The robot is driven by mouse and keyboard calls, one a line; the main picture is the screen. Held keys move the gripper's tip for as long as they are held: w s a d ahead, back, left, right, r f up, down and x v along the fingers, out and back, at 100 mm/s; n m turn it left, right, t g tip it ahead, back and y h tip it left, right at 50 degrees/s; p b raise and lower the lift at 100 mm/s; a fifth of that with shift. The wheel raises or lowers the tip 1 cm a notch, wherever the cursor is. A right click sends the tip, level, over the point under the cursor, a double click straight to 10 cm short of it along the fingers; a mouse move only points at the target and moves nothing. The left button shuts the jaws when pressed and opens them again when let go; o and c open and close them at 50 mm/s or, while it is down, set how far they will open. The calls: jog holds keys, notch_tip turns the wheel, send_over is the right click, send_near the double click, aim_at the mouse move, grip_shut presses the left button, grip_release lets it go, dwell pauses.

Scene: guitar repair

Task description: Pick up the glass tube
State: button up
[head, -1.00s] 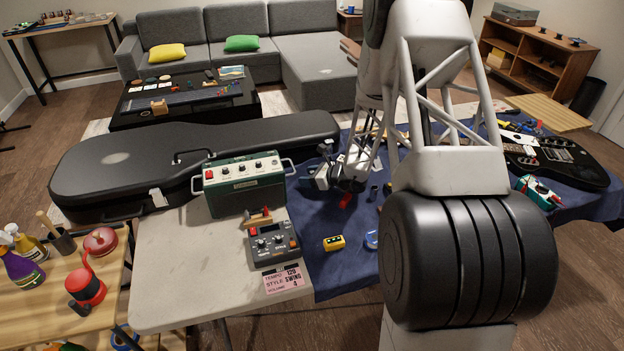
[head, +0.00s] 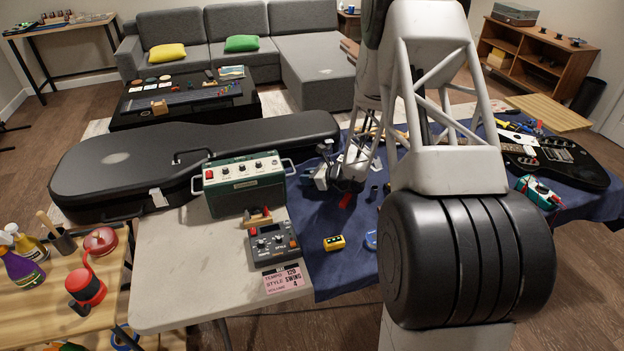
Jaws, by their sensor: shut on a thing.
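My gripper (head: 346,188) is low over the blue cloth (head: 330,265), right of the green amplifier (head: 243,183). It is small, dark and partly behind my own arm. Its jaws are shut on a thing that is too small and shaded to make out. I cannot pick out the glass tube for certain; it may be the thing in the jaws. A small red thing (head: 345,201) shows at the lower end of the gripper. A small dark upright cylinder (head: 374,192) stands on the cloth just right of it.
A black guitar case (head: 110,165) lies behind the amplifier. A grey drum machine (head: 272,243), a yellow box (head: 334,243) and a blue ring-like thing (head: 371,240) are nearer. A black guitar (head: 560,158) lies at the right. My arm hides much of the cloth.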

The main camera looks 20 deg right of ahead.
jog(key=shift+r, duration=0.1)
jog(key=shift+r, duration=1.45)
jog(key=shift+s+r, duration=0.25)
jog(key=shift+r, duration=0.05)
jog(key=s, duration=0.5)
jog(key=s+a+r, duration=0.1)
jog(key=s, duration=0.9)
jog(key=shift+s+a+r, duration=0.15)
jog(key=shift+s+a, duration=0.05)
